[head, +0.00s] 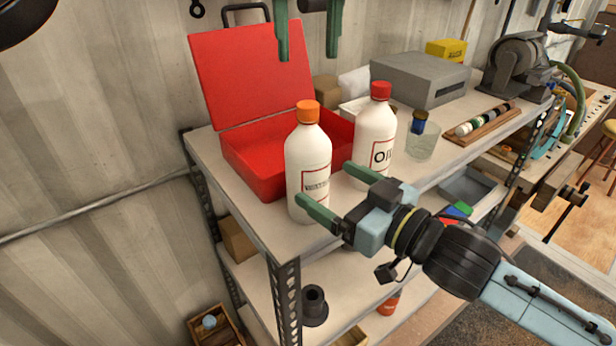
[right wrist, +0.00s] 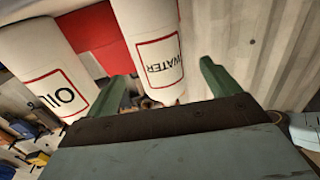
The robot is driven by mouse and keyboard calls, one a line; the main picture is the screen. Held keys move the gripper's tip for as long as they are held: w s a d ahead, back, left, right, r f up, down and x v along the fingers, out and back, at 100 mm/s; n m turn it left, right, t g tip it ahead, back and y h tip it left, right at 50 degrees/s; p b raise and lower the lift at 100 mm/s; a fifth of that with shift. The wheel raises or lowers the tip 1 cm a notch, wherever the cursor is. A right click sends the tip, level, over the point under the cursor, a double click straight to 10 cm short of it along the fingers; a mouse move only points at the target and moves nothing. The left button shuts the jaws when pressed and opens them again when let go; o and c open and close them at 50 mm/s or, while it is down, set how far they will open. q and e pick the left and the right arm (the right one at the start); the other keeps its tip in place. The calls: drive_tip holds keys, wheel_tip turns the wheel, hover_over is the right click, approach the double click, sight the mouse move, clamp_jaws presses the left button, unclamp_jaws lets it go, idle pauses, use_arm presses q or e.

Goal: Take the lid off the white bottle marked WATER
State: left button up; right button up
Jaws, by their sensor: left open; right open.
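The white WATER bottle (head: 308,170) stands upright on the bench top, its orange lid (head: 308,111) on its neck. Its red-framed WATER label shows in the right wrist view (right wrist: 162,62); the lid is outside that view. My right gripper (head: 323,182) is open low at the bottle, one finger in front of its lower body and the other to its right. In the right wrist view the bottle appears between the two fingers; I cannot tell whether they touch it. My left gripper (head: 308,58) is open and empty, fingers pointing down, above the lid in the picture.
A white OIL bottle (head: 375,130) with a red lid stands close on the right, near a right finger. An open red toolbox (head: 265,185) is behind. A glass jar (head: 422,141), grey box (head: 420,79) and grinder (head: 517,68) are further right. The bench's front edge is near.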

sight(308, 104)
drive_tip(key=x, duration=0.6)
use_arm(q)
drive_tip(key=shift+w, duration=0.15)
use_arm(e)
drive_tip(key=shift+w+a+f, duration=0.1)
drive_tip(key=shift+w+a, duration=0.4)
drive_tip(key=shift+w, duration=0.1)
drive_tip(key=shift+s, duration=0.1)
clamp_jaws()
use_arm(q)
drive_tip(key=m, duration=0.4)
drive_tip(key=shift+d+f+m, duration=0.1)
drive_tip(key=shift+m, duration=0.3)
drive_tip(key=m, duration=0.4)
drive_tip(key=shift+f, duration=3.95)
drive_tip(key=shift+c, duration=0.5)
